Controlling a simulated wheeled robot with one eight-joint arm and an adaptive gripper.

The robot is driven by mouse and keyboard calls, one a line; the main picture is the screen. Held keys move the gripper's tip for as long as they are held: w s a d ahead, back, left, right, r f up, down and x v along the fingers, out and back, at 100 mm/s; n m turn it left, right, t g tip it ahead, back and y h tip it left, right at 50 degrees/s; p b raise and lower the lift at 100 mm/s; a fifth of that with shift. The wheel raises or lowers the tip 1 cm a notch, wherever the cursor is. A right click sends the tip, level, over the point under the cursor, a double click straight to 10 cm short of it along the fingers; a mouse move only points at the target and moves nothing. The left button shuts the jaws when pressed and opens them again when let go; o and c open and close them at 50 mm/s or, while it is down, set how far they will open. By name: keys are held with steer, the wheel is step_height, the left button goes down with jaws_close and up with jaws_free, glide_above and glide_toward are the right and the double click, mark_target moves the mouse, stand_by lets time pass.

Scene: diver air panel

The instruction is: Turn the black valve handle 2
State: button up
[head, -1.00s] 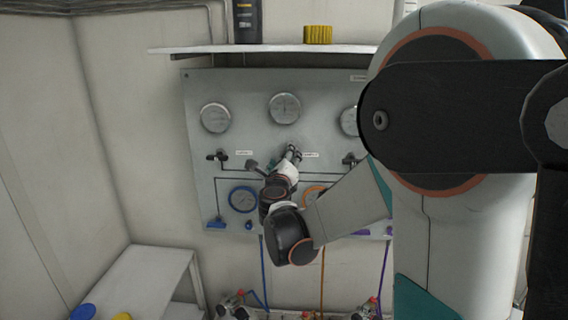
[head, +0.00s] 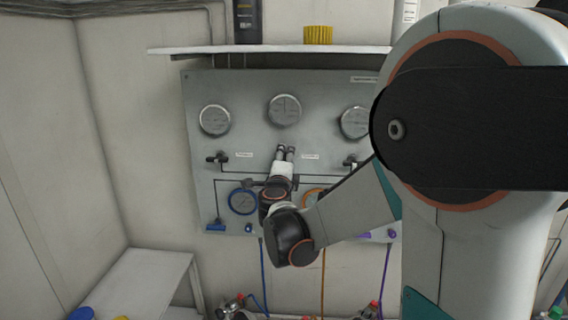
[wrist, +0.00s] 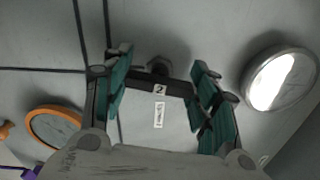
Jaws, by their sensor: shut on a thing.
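A round dark fitting shows just behind the bar. In the head view my gripper (head: 285,153) is at the middle of the grey panel (head: 325,92), below the centre gauge. There my gripper and wrist cover most of the handle, so its angle cannot be read from that side.
Gauges (head: 285,110) line the panel above. A blue-ringed gauge (head: 243,201) is lower left. A shelf (head: 270,49) juts out above the panel.

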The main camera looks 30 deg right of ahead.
stand_by(0.4)
steer(key=o, duration=1.1)
steer(key=shift+a, duration=0.1)
steer(key=v, duration=1.2)
